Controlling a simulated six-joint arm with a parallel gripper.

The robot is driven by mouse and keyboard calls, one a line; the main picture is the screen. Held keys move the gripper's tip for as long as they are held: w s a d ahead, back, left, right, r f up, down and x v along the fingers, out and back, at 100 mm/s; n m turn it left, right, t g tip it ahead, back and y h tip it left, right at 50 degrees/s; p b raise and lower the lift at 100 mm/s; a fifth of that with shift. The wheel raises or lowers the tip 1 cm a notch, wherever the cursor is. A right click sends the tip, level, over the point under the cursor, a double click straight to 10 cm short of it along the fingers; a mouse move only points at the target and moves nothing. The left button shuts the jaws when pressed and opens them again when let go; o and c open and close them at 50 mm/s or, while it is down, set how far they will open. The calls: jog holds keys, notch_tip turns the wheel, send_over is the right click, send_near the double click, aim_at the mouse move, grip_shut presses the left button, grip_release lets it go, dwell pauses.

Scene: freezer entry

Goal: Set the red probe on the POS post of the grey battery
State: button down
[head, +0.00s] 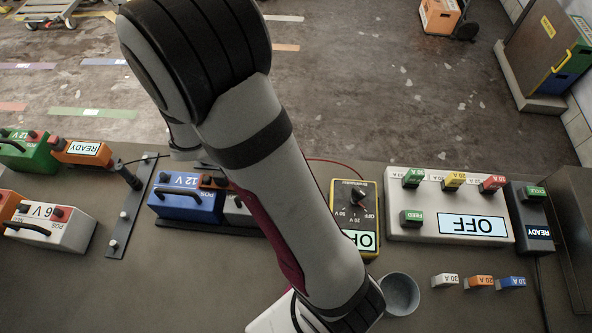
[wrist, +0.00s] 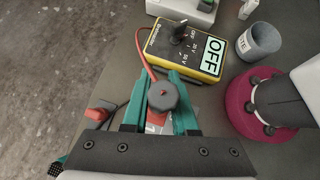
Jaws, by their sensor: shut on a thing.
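The red probe (wrist: 163,96) shows in the wrist view as a dark round collar with a red centre and red parts below. My gripper (wrist: 162,102) is shut on it with teal fingers on both sides. In the head view my arm hides the gripper and probe. The probe tip is not visible.
The yellow multimeter (head: 369,200) reads OFF; a red lead (wrist: 143,50) runs from it to the probe. A grey cup (head: 399,294) and a fuse panel (head: 400,222) are to the right.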

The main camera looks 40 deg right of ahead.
jog(key=shift+f, duration=0.65)
jog(key=c, duration=0.6)
grip_release()
jog(key=v, duration=1.5)
jog(key=shift+w+a+r, duration=0.2)
jog(key=shift+a+r, duration=0.05)
jog(key=shift+a, duration=0.05)
